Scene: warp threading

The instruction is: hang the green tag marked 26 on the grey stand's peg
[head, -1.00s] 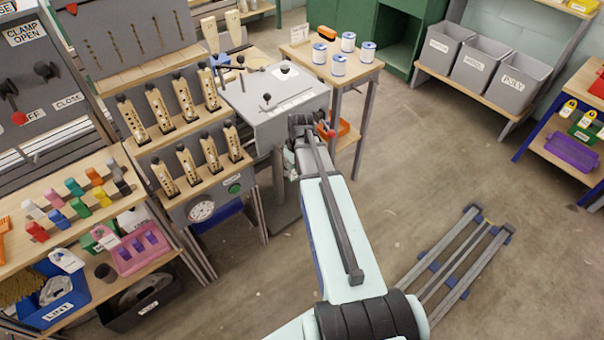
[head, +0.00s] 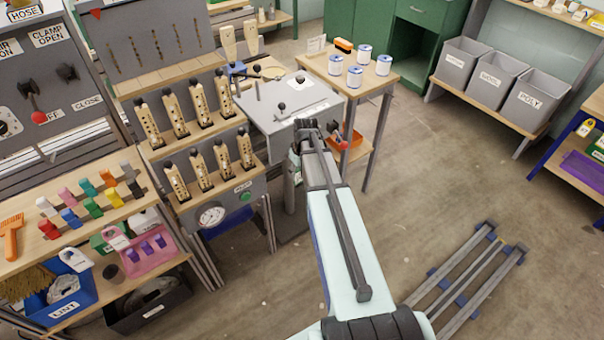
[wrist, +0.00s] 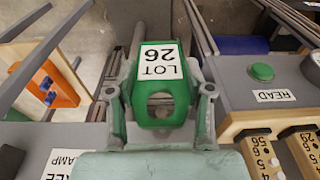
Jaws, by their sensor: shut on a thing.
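A green tag (wrist: 160,105) with a white label reading LOT 26 is in the wrist view, its print upside down. My gripper (wrist: 160,72) is shut on it, with one finger on each side. The tag has a rounded hole near the end closest to the camera. In the head view my arm's end is at the front edge of a grey bench-like stand (head: 272,120), and the fingers are mostly hidden. Upright black-knobbed rods (head: 282,107) rise from this stand's top. I cannot tell which of them, if any, is the peg.
A rack of wooden number sticks (head: 200,172) stands left of my arm. A wooden table (head: 352,97) with several white-and-blue spools is behind on the right. A green READ button (wrist: 262,72) shows in the wrist view. The floor at right is mostly open.

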